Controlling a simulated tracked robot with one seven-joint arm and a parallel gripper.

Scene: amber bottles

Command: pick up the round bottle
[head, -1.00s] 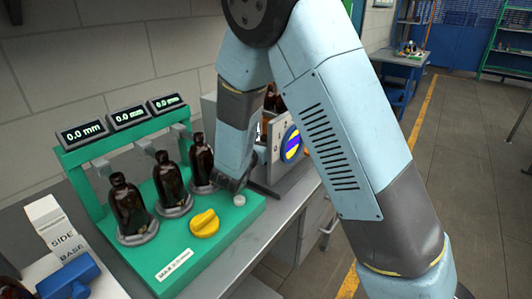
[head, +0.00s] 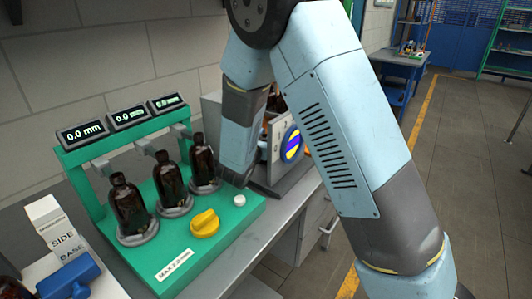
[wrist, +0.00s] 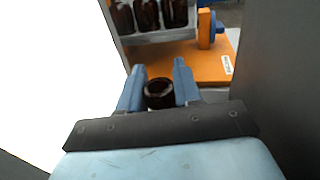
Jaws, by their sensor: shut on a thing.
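In the wrist view my gripper (wrist: 158,84) has its two blue fingers on either side of a dark amber bottle (wrist: 159,95). The fingers are shut on it. I see its round dark mouth and neck from above; its body below is hidden by the gripper, so its full shape cannot be told. In the head view my forearm covers the gripper and the held bottle, at the right end of the green fixture.
Three amber bottles stand on round pads of the green fixture (head: 165,270), with displays above and a yellow knob (head: 205,223). A grey-white unit with a blue-yellow disc (head: 291,143) stands behind my arm. The wrist view shows several bottles above an orange base (wrist: 172,62).

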